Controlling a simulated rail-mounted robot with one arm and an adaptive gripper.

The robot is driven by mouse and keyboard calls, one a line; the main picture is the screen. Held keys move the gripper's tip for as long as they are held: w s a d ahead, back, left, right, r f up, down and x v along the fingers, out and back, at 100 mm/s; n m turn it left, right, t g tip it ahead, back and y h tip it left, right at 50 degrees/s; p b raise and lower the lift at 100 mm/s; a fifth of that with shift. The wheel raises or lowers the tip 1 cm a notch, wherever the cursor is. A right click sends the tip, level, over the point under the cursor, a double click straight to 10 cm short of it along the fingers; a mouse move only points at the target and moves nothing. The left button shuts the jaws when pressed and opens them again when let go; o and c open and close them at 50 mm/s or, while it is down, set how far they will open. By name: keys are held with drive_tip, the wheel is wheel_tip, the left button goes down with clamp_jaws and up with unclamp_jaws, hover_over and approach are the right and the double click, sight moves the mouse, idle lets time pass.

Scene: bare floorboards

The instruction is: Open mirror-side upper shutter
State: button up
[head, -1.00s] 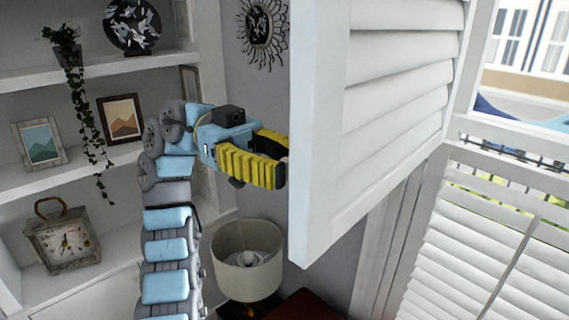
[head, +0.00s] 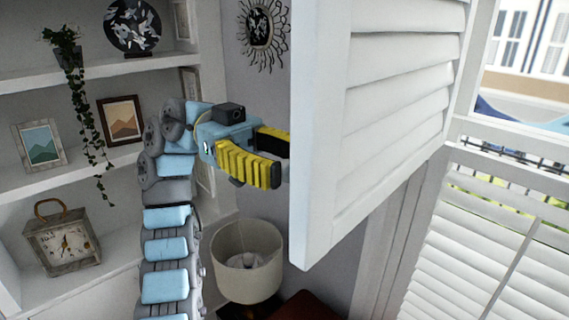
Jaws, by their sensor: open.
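The upper shutter (head: 390,105) is a white louvred panel that swings out from the window frame at right, standing well open into the room. My gripper (head: 282,162) has yellow fingers and is open at the shutter's left edge. The fingertips overlap or lie just beside that edge; I cannot tell whether they touch it. The shutter's far face is hidden.
White shelves (head: 95,72) with frames, a trailing plant (head: 78,115) and a clock (head: 62,238) stand at left. A lamp (head: 247,262) is below my gripper. A lower louvred shutter (head: 490,250) covers the window's lower part at right.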

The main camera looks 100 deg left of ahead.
drive_tip(key=shift+r, duration=4.8)
